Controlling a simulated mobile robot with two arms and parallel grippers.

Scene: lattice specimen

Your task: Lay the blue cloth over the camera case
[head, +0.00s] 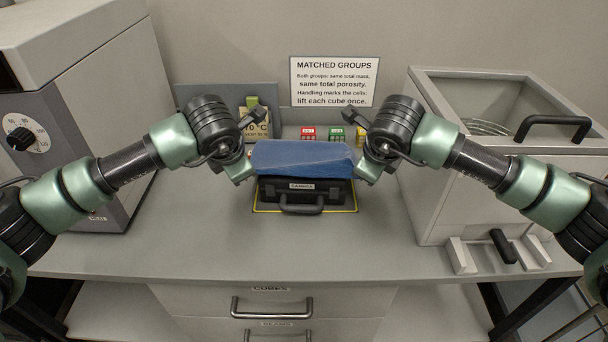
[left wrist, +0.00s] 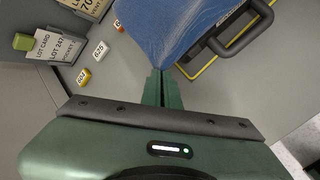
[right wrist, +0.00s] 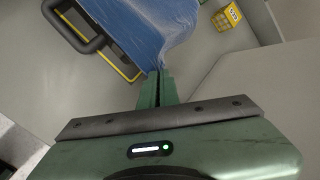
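The blue cloth (head: 303,157) lies over the top of the black camera case (head: 304,190), whose labelled front and handle show below the cloth's front edge. My left gripper (head: 243,176) is at the cloth's left end; in the left wrist view its fingers (left wrist: 157,88) are closed together on a gathered corner of the cloth (left wrist: 170,35). My right gripper (head: 365,172) is at the cloth's right end; in the right wrist view its fingers (right wrist: 157,88) are closed on the other corner of the cloth (right wrist: 155,30). The cloth hides the case's top.
A yellow outline (head: 262,211) surrounds the case on the bench. A grey oven-like unit stands left, and an open-topped bath (head: 500,150) right. The bench front is clear.

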